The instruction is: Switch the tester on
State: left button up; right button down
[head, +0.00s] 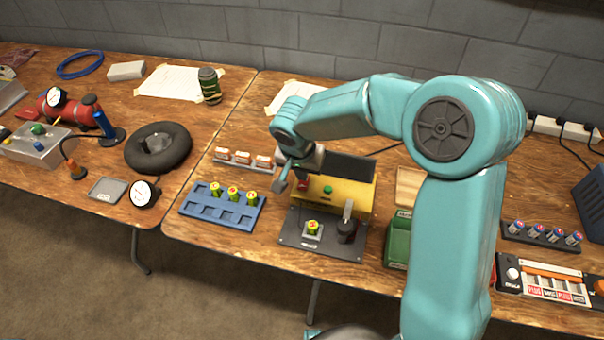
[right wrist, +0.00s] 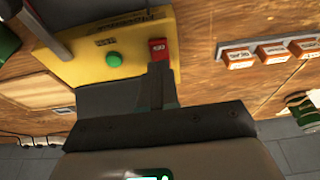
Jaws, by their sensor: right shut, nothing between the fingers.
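The tester is a yellow box (head: 352,194) with a dark panel behind and a black base plate (head: 297,244) in front. A green dome (head: 327,189) and a red switch (head: 303,184) sit on its yellow face. The right wrist view shows the red switch (right wrist: 158,49) and the green dome (right wrist: 113,60) too. My right gripper (head: 281,186) is shut and empty, close by the red switch. In the right wrist view its fingertips (right wrist: 159,72) overlap the switch's lower edge; I cannot tell whether they touch. My left gripper is not in view.
A yellow-green battery (head: 312,227) and a dark post (head: 346,230) stand on the base plate. A blue rack (head: 215,214) with batteries is left. White-and-orange blocks (head: 242,158) stand behind it. A green bin (head: 398,241) is close on the right.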

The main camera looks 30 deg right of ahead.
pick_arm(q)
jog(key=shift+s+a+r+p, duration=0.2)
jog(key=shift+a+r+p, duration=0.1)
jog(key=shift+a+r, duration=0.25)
pick_arm(e)
jog(key=s+a+v, duration=0.1)
jog(key=v, duration=1)
jog(key=shift+r, duration=0.15)
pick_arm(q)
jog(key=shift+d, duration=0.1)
pick_arm(e)
jog(key=shift+a, duration=0.1)
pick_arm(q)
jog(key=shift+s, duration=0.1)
pick_arm(e)
jog(key=shift+s, duration=0.1)
